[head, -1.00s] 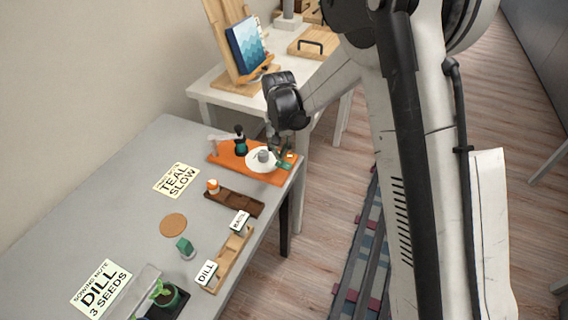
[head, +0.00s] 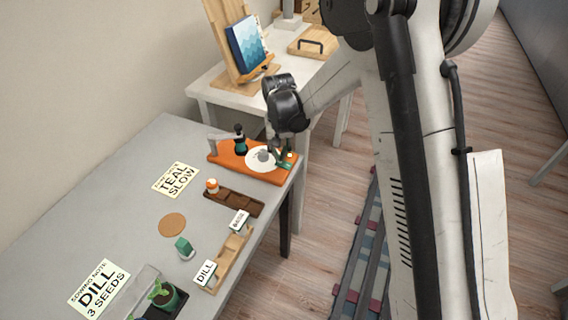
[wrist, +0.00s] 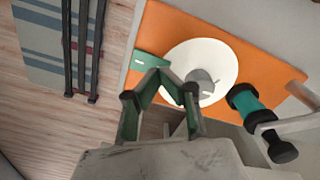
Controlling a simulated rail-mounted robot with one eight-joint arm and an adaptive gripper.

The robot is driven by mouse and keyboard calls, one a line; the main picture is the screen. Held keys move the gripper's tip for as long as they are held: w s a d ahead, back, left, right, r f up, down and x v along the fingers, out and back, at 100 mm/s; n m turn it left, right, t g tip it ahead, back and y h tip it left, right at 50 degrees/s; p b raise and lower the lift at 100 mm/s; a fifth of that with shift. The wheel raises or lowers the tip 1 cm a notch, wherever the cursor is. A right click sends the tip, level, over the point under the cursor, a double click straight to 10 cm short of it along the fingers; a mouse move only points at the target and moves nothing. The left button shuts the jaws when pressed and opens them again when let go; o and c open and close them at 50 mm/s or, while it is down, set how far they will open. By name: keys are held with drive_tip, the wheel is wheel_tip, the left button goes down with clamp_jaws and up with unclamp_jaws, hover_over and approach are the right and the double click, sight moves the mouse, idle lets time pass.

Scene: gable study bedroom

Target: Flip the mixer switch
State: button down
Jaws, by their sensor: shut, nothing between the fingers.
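The mixer has an orange base (head: 225,158) at the far right end of the grey table. It carries a white disc (head: 252,163) with a small grey cylinder (head: 263,155) at its middle. A teal plate (head: 285,164), apparently the switch's, sits at the base's right end; it also shows beside the disc in the wrist view (wrist: 150,62). My gripper (wrist: 160,74) is shut and empty, pointing down, its tips over or at the teal plate's edge. Its fingers hide part of the plate, so the switch lever and any contact cannot be made out.
A brown tray (head: 235,201) with an orange-and-white jar (head: 212,185) lies nearer. A white table (head: 205,88) with an easel stands behind.

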drive_tip(key=shift+f+b, duration=0.55)
drive_tip(key=shift+f, duration=0.2)
idle(0.3)
drive_tip(key=shift+r, duration=0.1)
drive_tip(key=shift+r+p, duration=1.45)
drive_tip(key=shift+r, duration=2)
